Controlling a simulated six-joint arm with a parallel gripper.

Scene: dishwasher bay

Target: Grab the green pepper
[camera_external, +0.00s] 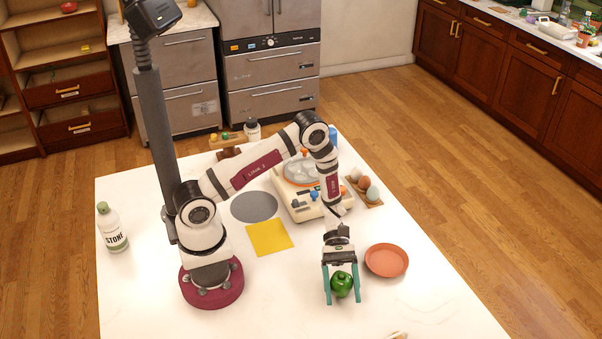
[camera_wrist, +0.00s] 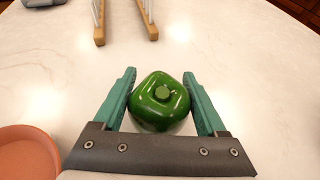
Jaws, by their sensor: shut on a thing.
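The green pepper (camera_external: 342,284) is at the front right of the white table. In the wrist view the pepper (camera_wrist: 160,101) shows its stem facing the camera. My gripper (camera_external: 341,297) has its two teal fingers on either side of the pepper and is shut on it. In the wrist view my gripper (camera_wrist: 162,84) has one finger along each side of the pepper. Whether the pepper touches the table or is slightly raised, I cannot tell.
A terracotta plate (camera_external: 386,260) lies just right of my gripper; its rim shows in the wrist view (camera_wrist: 28,150). A yellow square (camera_external: 270,237), a grey disc (camera_external: 254,207), a board-game-like device (camera_external: 300,204), an egg holder (camera_external: 372,204) and a bottle (camera_external: 112,230) are also on the table.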

